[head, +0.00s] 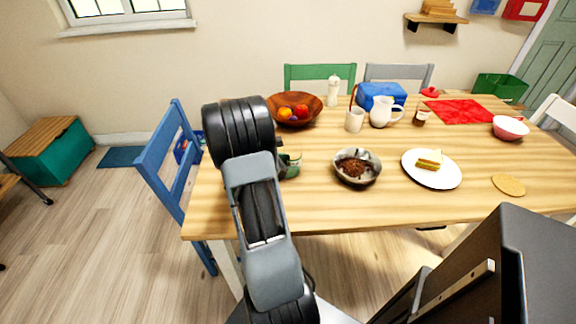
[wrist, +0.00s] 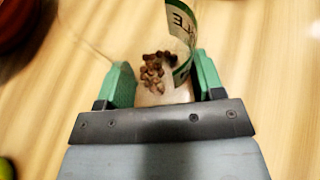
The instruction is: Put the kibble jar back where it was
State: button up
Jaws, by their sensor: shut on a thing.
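In the wrist view, the green fingers of my gripper (wrist: 160,84) are closed on both sides of the kibble jar (wrist: 182,42). The jar is see-through, with brown kibble pieces inside and a green and white label at its right. The jar's full outline and tilt are hard to make out, and I cannot tell whether it touches the table. In the head view, my gripper (head: 290,165) shows only as a green part by the table's left side. My arm hides most of it and the jar.
A bowl of brown food (head: 357,181) stands right of my gripper on the wooden table (head: 330,212). A wooden fruit bowl (head: 312,120) is behind. A sandwich plate (head: 412,174), mug (head: 354,121) and pitcher (head: 380,113) stand further right. A blue chair (head: 160,150) is left.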

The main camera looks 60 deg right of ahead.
jog(key=shift+f, duration=0.15)
jog(key=o, duration=1.2)
jog(key=shift+c, duration=0.2)
jog(key=shift+r, duration=0.2)
jog(key=shift+w+a+r, duration=0.15)
jog(key=shift+a, duration=0.1)
jog(key=p+v, duration=0.1)
jog(key=v, duration=1)
jog(key=shift+w+a+r+p, duration=0.1)
jog(key=shift+a+r+p, duration=0.05)
jog(key=shift+a+p, duration=0.15)
jog(key=s+a+r+m+t+y, duration=0.1)
jog(key=a+m+t+y, duration=0.4)
jog(key=a, duration=0.9)
jog(key=s+a+r+m+t+y, duration=0.2)
jog(key=a+r+m+t+y, duration=0.2)
jog(key=a, duration=1)
jog(key=m+t+y, duration=0.1)
jog(key=m+y, duration=0.1)
jog(key=m, duration=0.1)
jog(key=shift+s, duration=0.2)
